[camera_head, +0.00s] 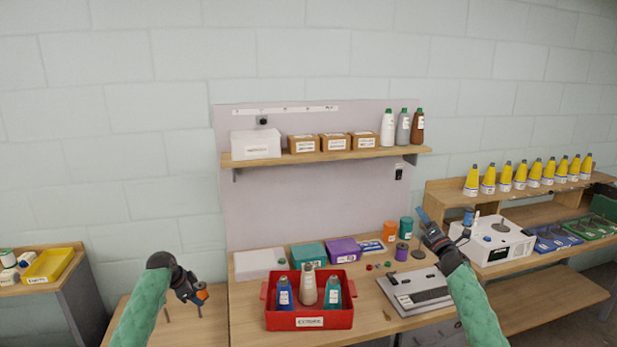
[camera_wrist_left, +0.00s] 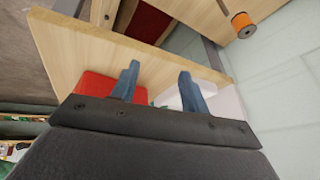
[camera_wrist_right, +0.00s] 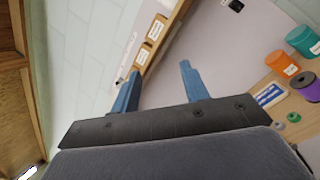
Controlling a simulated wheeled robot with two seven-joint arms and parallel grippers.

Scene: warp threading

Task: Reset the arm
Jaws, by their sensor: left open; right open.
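My left gripper (camera_head: 192,295) is at the lower left in the head view, left of the red crate and in front of the wall. It is open and empty; its two blue fingers (camera_wrist_left: 156,85) stand apart in the left wrist view. My right gripper (camera_head: 426,222) is raised over the right part of the workbench (camera_head: 245,335). It is open and empty, with its blue fingers (camera_wrist_right: 160,92) apart in the right wrist view. Both arms have green sleeves and are held above the furniture. No object is between either pair of fingers.
A red crate (camera_head: 310,321) with several bottles stands at the bench front. A grey flat device (camera_head: 413,290) lies below my right gripper. A white machine (camera_head: 497,240) and yellow cones (camera_head: 520,176) are at right. A shelf (camera_head: 330,155) holds boxes and bottles. The wall area above is clear.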

